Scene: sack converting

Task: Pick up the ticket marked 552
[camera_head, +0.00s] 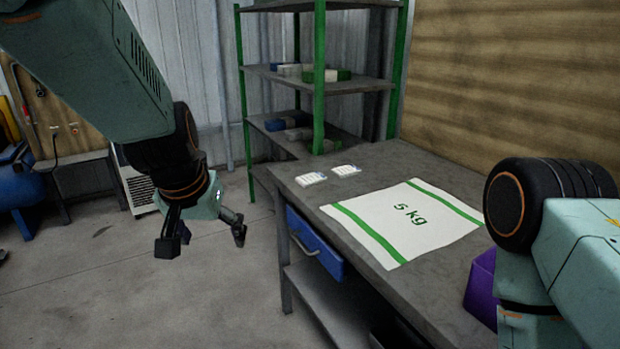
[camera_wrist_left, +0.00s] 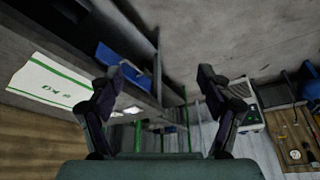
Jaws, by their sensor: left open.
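Two small white tickets lie side by side near the far left end of the grey table: a nearer left ticket (camera_head: 311,179) and a farther right ticket (camera_head: 346,170). Their print is too small to read, so I cannot tell which is marked 552. My left gripper (camera_head: 204,242) hangs over the floor to the left of the table, apart from the tickets, with its fingers spread and empty. In the left wrist view the open fingers (camera_wrist_left: 162,80) frame the bottom half, and small white patches show beside the left finger. My right gripper is out of view.
A white sack (camera_head: 405,222) with green stripes, marked 5 kg, lies flat on the table (camera_head: 395,160). A blue drawer (camera_head: 315,246) sits under the table's left edge. A purple bin (camera_head: 481,288) stands at right. Green-posted shelves (camera_head: 318,85) stand behind.

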